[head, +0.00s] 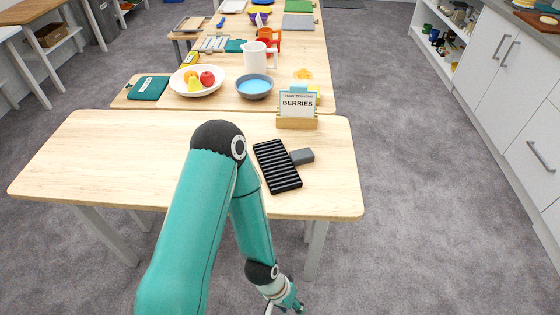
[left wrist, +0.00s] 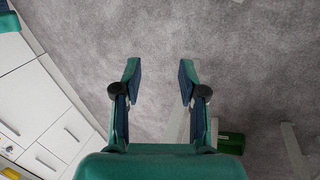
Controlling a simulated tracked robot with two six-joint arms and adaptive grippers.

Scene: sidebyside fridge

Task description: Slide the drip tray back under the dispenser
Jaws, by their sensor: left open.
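A black ribbed tray (head: 278,165), which looks like the drip tray, lies flat on the near wooden table, right of its middle. A small grey block (head: 302,157) touches or adjoins its right side; I cannot tell if they are one piece. No dispenser or fridge can be made out in either view. My left gripper (head: 286,304) hangs low in front of the table's near edge, at the bottom of the head view. In the left wrist view the left gripper (left wrist: 160,70) is open and empty over grey carpet. My right gripper is not in view.
A sign reading BERRIES stands in a wooden holder (head: 297,122) behind the tray. A far table bears a fruit bowl (head: 197,94), a blue bowl (head: 254,95) and a white jug (head: 256,58). White cabinets (head: 505,75) line the right. The near table's left half is clear.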

